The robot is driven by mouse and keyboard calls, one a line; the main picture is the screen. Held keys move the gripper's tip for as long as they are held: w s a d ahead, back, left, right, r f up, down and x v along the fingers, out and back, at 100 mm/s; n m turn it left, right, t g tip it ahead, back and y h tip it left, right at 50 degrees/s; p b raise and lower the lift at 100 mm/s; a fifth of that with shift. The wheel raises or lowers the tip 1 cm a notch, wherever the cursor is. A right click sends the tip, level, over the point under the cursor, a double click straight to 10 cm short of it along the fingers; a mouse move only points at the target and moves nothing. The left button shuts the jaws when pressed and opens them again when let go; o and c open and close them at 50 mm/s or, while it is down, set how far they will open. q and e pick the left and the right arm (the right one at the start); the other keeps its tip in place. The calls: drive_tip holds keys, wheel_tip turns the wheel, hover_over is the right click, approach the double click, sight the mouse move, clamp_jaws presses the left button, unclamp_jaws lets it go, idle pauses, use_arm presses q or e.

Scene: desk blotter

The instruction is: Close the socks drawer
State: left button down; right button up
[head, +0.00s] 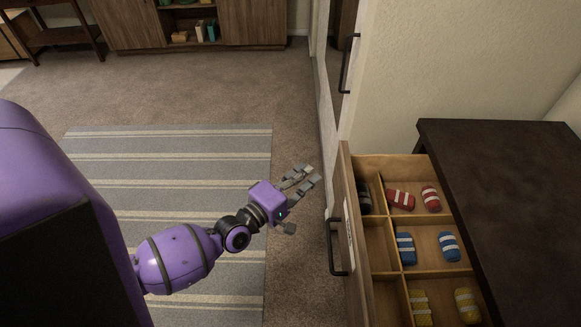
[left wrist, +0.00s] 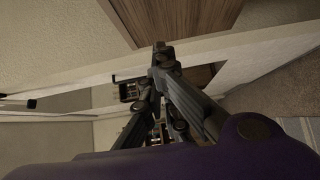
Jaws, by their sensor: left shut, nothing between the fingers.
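The socks drawer (head: 378,287) is pulled open from the dark dresser (head: 510,190) at the right of the head view. Its wooden compartments hold rolled socks: red pairs (head: 400,198), blue pairs (head: 406,248), yellow pairs (head: 420,306) and a dark pair at the front left. A black handle (head: 332,248) sits on the drawer's front. My left gripper (head: 309,175) is shut and empty, in the air to the left of the drawer front and apart from it. Its fingers also show in the left wrist view (left wrist: 160,62). My right gripper is not in view.
A wall with a door and black pull handle (head: 347,63) stands behind the drawer. A striped rug (head: 190,150) covers the floor at left. A wooden cabinet (head: 140,24) is at the back. Carpet left of the drawer front is clear.

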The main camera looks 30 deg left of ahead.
use_arm(q)
drive_tip(key=w+d, duration=0.2)
drive_tip(key=d, duration=0.1)
drive_tip(key=shift+w+d+p, duration=0.2)
drive_tip(key=shift+w+p, duration=0.2)
drive_tip(key=shift+d, duration=0.1)
drive_tip(key=w+d, duration=0.2)
drive_tip(key=d, duration=0.1)
drive_tip(key=w+d, duration=0.2)
drive_tip(key=d, duration=0.1)
drive_tip(key=w+d, duration=0.2)
drive_tip(key=d, duration=0.1)
drive_tip(key=shift+w+d+r+p, duration=0.1)
drive_tip(key=shift+w+d+p, duration=0.1)
drive_tip(key=shift+p, duration=0.1)
drive_tip(key=w+d, duration=0.2)
drive_tip(key=d, duration=0.1)
drive_tip(key=w+d+b, duration=0.1)
drive_tip(key=w+d, duration=0.1)
drive_tip(key=d, duration=0.1)
drive_tip(key=w+d, duration=0.2)
drive_tip(key=d, duration=0.1)
drive_tip(key=shift+w+d, duration=0.25)
drive_tip(key=shift+d, duration=0.05)
drive_tip(key=shift+w+d+b, duration=0.35)
drive_tip(key=shift+d, duration=0.2)
